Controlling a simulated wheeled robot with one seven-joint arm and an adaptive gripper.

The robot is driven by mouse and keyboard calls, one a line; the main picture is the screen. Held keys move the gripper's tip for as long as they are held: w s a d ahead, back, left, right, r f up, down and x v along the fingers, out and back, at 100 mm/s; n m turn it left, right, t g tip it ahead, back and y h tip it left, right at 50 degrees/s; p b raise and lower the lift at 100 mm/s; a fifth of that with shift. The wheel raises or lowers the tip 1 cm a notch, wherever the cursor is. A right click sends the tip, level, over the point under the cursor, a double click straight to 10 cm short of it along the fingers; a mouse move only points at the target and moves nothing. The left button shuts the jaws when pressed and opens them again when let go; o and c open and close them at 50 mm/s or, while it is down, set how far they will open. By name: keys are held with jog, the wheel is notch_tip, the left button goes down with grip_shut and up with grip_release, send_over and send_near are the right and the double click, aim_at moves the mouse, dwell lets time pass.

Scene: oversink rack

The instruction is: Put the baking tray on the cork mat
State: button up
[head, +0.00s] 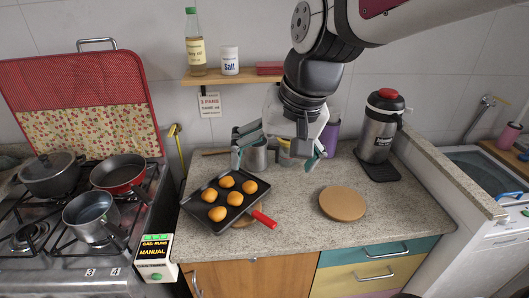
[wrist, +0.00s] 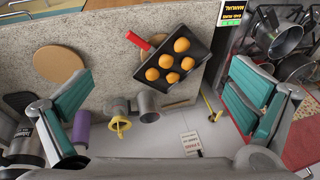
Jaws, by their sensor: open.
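The baking tray (head: 222,198) is a dark rectangular pan with a red handle (head: 263,217) and several round orange-brown buns in it. It sits on the left part of the counter, over a round tan disc (head: 246,221) that is mostly hidden. Another round cork-coloured mat (head: 342,205) lies bare to its right. In the wrist view the tray (wrist: 201,55) is at upper centre and the bare mat (wrist: 59,61) at upper left. My gripper (head: 278,150) is open and empty above the back of the counter, apart from the tray; its fingers (wrist: 160,97) are spread wide.
A metal mug (head: 255,155) and a purple cylinder (head: 330,138) stand behind, close to my gripper. A flask (head: 380,125) stands at the back right. A stove with several pans (head: 120,172) is left; a sink (head: 485,170) is right. A shelf (head: 230,77) hangs above.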

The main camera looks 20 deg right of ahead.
jog(key=s+r+n+t+h, duration=0.1)
jog(key=s+r+n+t, duration=0.1)
jog(key=s, duration=0.7)
jog(key=shift+r+n, duration=0.5)
jog(key=shift+n, duration=0.6)
jog(key=shift+s+d, duration=0.1)
